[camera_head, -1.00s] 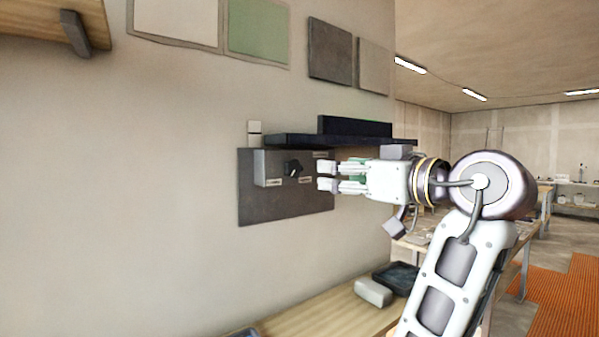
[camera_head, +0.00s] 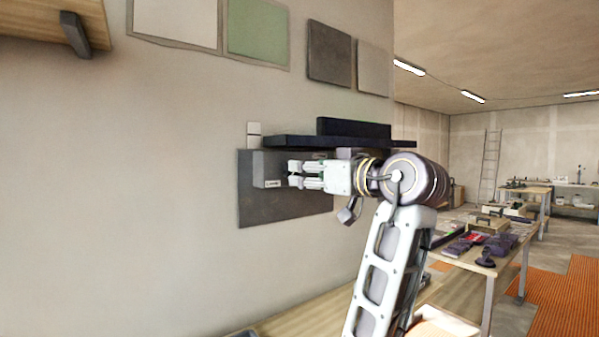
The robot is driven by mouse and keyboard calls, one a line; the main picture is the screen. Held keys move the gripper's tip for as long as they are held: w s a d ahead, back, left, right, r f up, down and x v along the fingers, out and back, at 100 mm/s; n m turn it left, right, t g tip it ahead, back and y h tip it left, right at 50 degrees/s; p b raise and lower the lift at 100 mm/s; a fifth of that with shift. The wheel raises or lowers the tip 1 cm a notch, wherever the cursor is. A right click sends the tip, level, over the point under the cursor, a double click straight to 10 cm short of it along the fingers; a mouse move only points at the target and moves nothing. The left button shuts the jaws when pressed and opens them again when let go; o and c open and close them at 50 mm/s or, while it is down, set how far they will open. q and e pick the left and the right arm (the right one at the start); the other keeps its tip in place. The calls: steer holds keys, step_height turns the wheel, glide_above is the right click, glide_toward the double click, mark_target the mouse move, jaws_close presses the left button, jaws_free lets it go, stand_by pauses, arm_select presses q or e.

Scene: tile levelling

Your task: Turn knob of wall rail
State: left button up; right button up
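A grey box (camera_head: 268,168) with small pale labels is fixed to a dark grey plate (camera_head: 285,208) on the wall, below a dark rail or shelf (camera_head: 285,141). The black knob on the box's front is now hidden by my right gripper (camera_head: 293,174). That gripper comes in from the right, with its two pale fingers pointing left at the spot where the knob sits. A gap shows between the fingertips, so it looks open. Whether the fingers touch the knob cannot be seen. My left gripper is not in view.
A small white switch plate (camera_head: 254,134) is left of the rail. Sample panels (camera_head: 258,30) hang above. A wooden bench (camera_head: 320,314) runs below along the wall. A table with tools (camera_head: 488,250) stands at the right.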

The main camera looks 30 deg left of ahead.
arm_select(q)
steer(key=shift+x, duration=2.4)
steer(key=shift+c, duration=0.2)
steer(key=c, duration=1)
